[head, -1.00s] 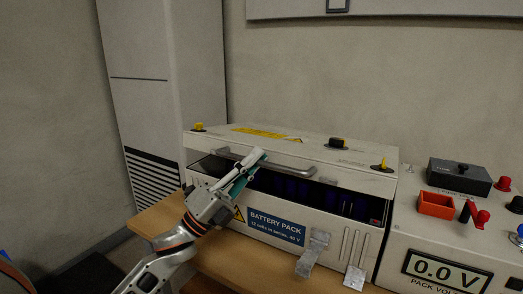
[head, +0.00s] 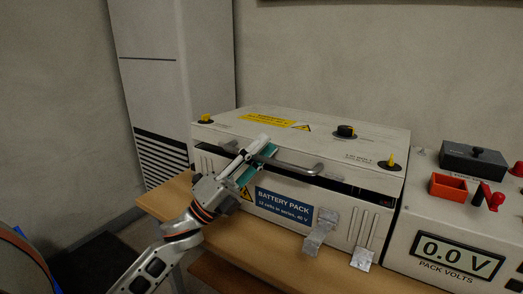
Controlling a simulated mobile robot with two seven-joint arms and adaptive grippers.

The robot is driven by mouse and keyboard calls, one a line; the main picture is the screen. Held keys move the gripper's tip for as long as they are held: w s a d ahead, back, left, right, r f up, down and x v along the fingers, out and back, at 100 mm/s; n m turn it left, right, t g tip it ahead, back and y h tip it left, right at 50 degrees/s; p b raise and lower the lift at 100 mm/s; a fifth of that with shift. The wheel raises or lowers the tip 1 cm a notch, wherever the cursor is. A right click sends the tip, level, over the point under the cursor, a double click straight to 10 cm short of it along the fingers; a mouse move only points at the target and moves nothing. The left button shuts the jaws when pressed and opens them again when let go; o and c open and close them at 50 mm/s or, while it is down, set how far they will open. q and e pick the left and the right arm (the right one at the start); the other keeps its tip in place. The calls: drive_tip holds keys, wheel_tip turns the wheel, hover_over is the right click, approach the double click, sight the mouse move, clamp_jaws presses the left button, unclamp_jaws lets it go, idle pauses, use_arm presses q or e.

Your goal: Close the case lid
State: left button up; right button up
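The battery pack case (head: 322,226) stands on the wooden bench, its blue label facing me. Its white lid (head: 315,134) is nearly down, with a narrow dark gap along the front, clearest at the right. A grey bar handle (head: 297,167) runs along the lid's front edge. My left gripper (head: 264,147) is at the left part of this handle, its teal-padded fingers overlapping it. I cannot tell whether the fingers are closed around the handle. Two metal latches (head: 320,232) hang at the front of the case. My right gripper is not in view.
A pack voltage meter (head: 456,254) reading 0.0 V stands close at the right of the case. On it are an orange tray (head: 448,188), a dark grey box (head: 473,160) and red terminals. A tall white cabinet (head: 165,80) stands behind left.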

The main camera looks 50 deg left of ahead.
use_arm(q)
drive_tip(key=shift+s+a+f, duration=0.1)
drive_tip(key=shift+s+f, duration=0.3)
drive_tip(key=shift+f, duration=0.05)
drive_tip(key=v, duration=1.1)
drive_tip(key=shift+r, duration=0.2)
